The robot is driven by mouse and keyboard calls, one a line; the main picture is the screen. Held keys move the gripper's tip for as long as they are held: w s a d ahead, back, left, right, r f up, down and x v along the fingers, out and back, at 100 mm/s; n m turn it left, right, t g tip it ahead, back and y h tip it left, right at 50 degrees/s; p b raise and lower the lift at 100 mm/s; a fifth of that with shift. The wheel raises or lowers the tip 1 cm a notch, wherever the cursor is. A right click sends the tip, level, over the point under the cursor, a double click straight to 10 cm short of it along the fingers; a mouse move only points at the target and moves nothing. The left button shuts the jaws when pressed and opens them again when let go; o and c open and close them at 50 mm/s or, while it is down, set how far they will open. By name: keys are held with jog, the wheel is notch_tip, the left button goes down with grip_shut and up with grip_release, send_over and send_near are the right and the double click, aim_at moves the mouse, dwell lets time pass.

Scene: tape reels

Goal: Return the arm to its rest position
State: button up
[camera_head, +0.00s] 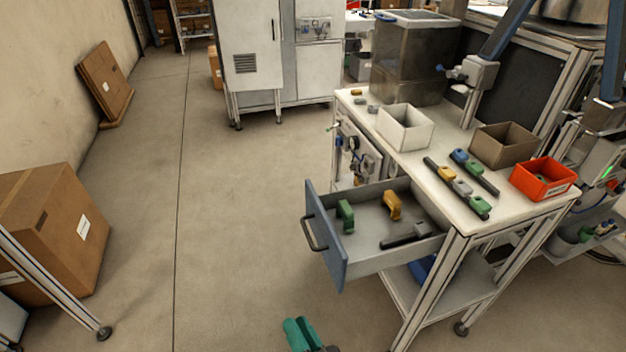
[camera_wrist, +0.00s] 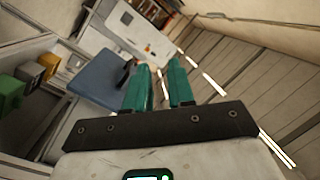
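My gripper (camera_head: 301,326) shows at the bottom edge of the head view, with its teal fingers low in front of the open drawer (camera_head: 328,238) and apart from it. In the wrist view my gripper (camera_wrist: 159,68) has its two fingers spread with a gap between them and nothing held. Most of my arm is out of view, so its full pose cannot be told.
The drawer juts left from the workbench (camera_head: 450,195) and holds a green part (camera_head: 345,215), a yellow part (camera_head: 392,205) and a black bar (camera_head: 405,238). A cardboard box (camera_head: 50,225) stands at the left. The floor (camera_head: 230,230) between is clear.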

jog(key=s+d+f+n+g+h, duration=0.25)
jog(key=s+d+g, duration=0.2)
jog(key=d, duration=0.35)
jog(key=s+d+f+n+g+h, duration=0.1)
jog(key=s+d+f+g+h, duration=0.1)
jog(key=s+d+f+g, duration=0.45)
jog(key=s+d+r+m+g+h, duration=0.1)
jog(key=s+d+r+g+h, duration=0.1)
jog(key=s+d, duration=0.3)
jog(key=s+d+r+m+g+h, duration=0.1)
jog(key=s+d+r+h, duration=0.1)
jog(key=s+d, duration=0.4)
jog(key=d, duration=0.4)
jog(key=shift+s+d+r+g, duration=0.2)
jog(key=shift+d+g, duration=0.05)
jog(key=shift+g, duration=0.15)
